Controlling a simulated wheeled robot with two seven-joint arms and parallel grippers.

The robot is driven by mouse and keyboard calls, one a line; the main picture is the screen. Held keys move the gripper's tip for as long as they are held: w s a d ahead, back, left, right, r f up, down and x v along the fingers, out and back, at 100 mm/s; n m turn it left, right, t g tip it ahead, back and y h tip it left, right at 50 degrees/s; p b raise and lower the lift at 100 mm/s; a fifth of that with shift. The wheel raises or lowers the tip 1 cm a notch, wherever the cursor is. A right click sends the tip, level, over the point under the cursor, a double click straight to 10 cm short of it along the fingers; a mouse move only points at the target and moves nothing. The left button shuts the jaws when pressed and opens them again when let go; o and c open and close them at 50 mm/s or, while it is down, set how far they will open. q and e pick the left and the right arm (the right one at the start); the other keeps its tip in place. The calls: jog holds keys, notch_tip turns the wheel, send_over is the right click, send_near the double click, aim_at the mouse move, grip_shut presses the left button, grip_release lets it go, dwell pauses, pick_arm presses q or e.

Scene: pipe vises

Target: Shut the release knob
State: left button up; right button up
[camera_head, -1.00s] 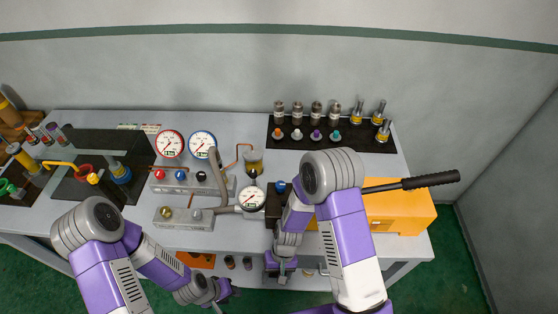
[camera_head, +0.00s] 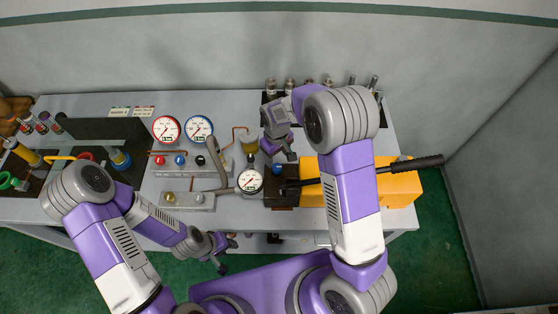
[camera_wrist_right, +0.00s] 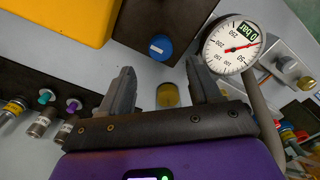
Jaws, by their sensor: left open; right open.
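A blue round knob (camera_head: 277,169) sits on a dark block (camera_head: 283,200) beside the orange pump body (camera_head: 400,185); it is likely the release knob. In the right wrist view the blue knob (camera_wrist_right: 161,47) faces the camera, beyond the fingertips. My right gripper (camera_head: 281,152) is open and empty, just behind the knob in the head view. Its open fingers (camera_wrist_right: 160,85) show a brass-coloured round cap (camera_wrist_right: 168,95) between them, not held. Whether the fingers touch anything is unclear. My left gripper (camera_head: 228,255) is open, at the front edge of the bench.
A white gauge (camera_head: 250,181) stands just left of the block. A black-handled lever (camera_head: 415,164) reaches right over the pump. Red and blue dials (camera_head: 166,129) stand on the left. Several fittings stand on a black mat at the back. A grey pipe (camera_head: 217,165) rises left of the gauge.

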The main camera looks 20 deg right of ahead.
aim_at(277, 167)
notch_tip(277, 167, down, 7)
jog(key=shift+r, duration=0.15)
jog(key=c, duration=1)
jog(key=shift+c, duration=0.2)
